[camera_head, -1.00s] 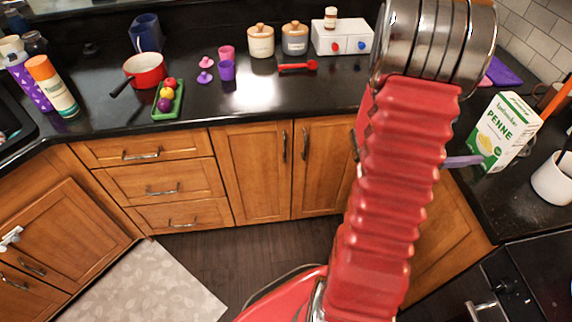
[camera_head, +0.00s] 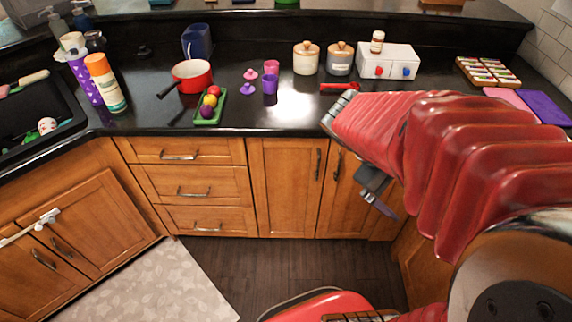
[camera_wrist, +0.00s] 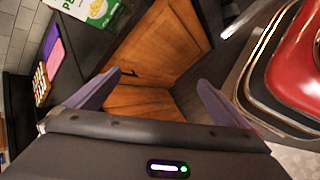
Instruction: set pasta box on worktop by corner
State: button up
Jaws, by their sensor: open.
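The pasta box (camera_wrist: 92,10) is white and green with "PENNE" lettering. In the wrist view it is at the top left, on the dark worktop (camera_wrist: 84,45), partly cut off by the frame. In the head view it does not show; my arm covers that side. My gripper (camera_head: 378,192) hangs in front of the wooden cabinet doors, below the worktop's front edge in the picture. In the wrist view its two purple fingers (camera_wrist: 160,85) are wide apart with nothing between them, clear of the box.
Purple and pink boards (camera_head: 540,105) lie at right. A sink (camera_head: 40,115) is at left.

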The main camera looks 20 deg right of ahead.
jog(key=w+a+r+m+t+y, duration=0.1)
jog(key=a+t+y, duration=0.1)
jog(key=a, duration=0.6)
jog(key=w+a+r+t+y, duration=0.2)
jog(key=a+t+y, duration=0.1)
jog(key=a, duration=0.6)
jog(key=w+a+r+m+t+y, duration=0.1)
jog(key=w+a+r+t+y, duration=0.1)
jog(key=a, duration=0.6)
jog(key=shift+a+r+m+t+y, duration=0.15)
jog(key=shift+a+m+t+y, duration=0.2)
jog(key=shift+t, duration=0.25)
jog(key=shift+d, duration=0.1)
jog(key=shift+c, duration=0.6)
